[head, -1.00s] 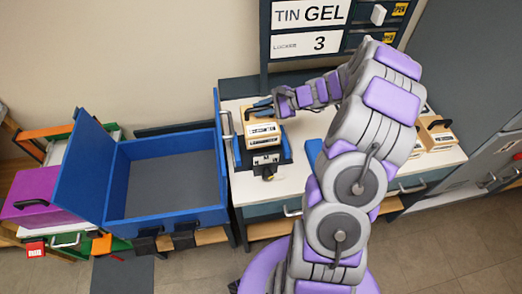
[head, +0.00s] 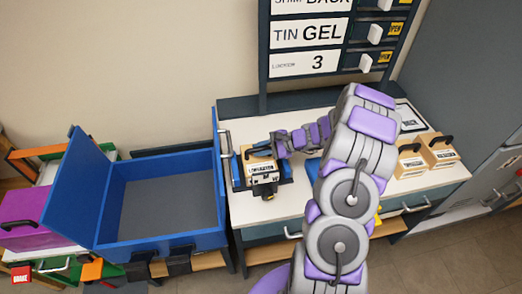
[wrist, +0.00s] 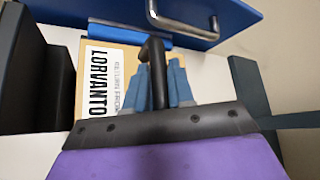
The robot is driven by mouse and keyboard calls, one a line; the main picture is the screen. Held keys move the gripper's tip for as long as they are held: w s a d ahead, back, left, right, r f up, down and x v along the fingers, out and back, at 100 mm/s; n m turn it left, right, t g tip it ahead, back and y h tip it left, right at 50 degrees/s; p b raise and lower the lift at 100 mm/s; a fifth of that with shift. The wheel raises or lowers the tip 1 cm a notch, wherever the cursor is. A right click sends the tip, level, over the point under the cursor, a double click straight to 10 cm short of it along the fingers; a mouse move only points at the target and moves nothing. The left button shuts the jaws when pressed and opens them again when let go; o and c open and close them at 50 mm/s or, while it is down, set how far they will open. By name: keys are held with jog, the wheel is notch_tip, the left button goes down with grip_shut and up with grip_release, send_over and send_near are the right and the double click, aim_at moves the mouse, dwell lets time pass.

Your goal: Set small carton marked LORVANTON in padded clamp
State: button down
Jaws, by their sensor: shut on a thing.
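The small tan carton marked LORVANTON (head: 262,170) is at the padded clamp (head: 284,183) on the left of the bench in the head view. The clamp has dark sides, blue parts and a knob in front. My gripper (head: 268,149) is shut on the carton's black handle. The wrist view shows the carton's label (wrist: 98,80) and my gripper's blue-grey fingers (wrist: 165,85) on either side of the handle. A dark block stands left of the carton there. Whether the carton's underside touches the clamp's base is hidden.
A large open blue box (head: 165,200) stands left of the bench, its wall and metal handle close to the clamp. Two more tan cartons (head: 425,155) with black handles stand at the bench's right. A sign rack (head: 325,45) rises behind.

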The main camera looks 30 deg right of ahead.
jog(key=shift+d, duration=0.15)
jog(key=c, duration=1)
grip_release()
jog(key=p+v, duration=0.3)
jog(key=v, duration=0.9)
jog(key=s+a+r+n+g+h, duration=0.1)
jog(key=s+a+r+n+g, duration=0.4)
jog(key=a, duration=0.6)
jog(key=s+a+r+n+g+h, duration=0.1)
jog(key=s+a+r+n+g, duration=0.35)
jog(key=a, duration=0.75)
jog(key=shift+s+a+r+n+t+h, duration=0.15)
jog(key=shift+s+r+n+h, duration=1.1)
jog(key=shift+s, duration=2.55)
jog(key=shift+s+a+r+n+h, duration=0.25)
jog(key=shift+s+r+n+h, duration=0.95)
jog(key=shift+s, duration=2.6)
jog(key=shift+s+a+r+n+t+h, duration=0.15)
jog(key=shift+s+r+n+h, duration=1.1)
jog(key=shift+s, duration=2.55)
